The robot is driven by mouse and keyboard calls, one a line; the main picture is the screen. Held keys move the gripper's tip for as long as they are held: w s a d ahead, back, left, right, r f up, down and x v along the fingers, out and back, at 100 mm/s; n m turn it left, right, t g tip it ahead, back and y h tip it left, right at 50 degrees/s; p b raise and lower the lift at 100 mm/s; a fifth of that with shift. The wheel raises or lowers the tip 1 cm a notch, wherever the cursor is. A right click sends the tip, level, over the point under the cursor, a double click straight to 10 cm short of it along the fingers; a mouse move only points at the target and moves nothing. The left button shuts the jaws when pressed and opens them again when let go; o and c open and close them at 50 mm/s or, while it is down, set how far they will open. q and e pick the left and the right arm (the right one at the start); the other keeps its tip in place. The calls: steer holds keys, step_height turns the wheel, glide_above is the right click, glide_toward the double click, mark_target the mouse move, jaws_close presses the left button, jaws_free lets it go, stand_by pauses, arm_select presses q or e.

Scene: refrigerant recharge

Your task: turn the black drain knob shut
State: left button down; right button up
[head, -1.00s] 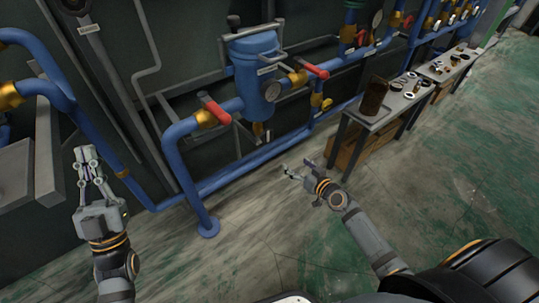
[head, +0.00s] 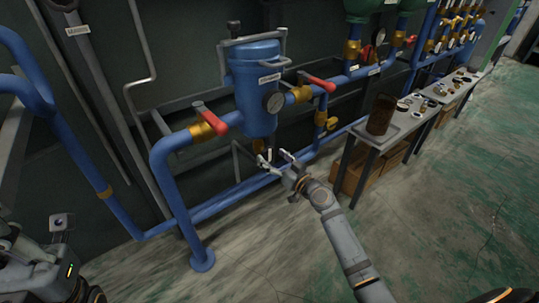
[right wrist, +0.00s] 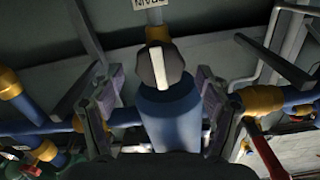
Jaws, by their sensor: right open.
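The black drain knob (right wrist: 147,68) with a pale stripe shows in the right wrist view, below the blue filter tank (head: 254,95). In the head view it is small and partly hidden by my fingers. My right gripper (head: 272,160) is open below the tank. In the right wrist view, my right gripper (right wrist: 153,90) has a finger on each side of the knob in the picture. The knob looks clear of both fingers; the depth is hard to judge. My left gripper (head: 40,265) is at the lower left edge, partly cut off, and its fingers are unclear.
Blue pipes with red-handled valves (head: 210,122) run beside the tank. A grey workbench (head: 393,134) with a brown container (head: 381,115) and small parts stands to the right. The floor in front is clear.

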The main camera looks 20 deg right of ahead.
steer(key=shift+x, duration=1.15)
steer(key=shift+c, duration=0.5)
steer(key=c, duration=1.1)
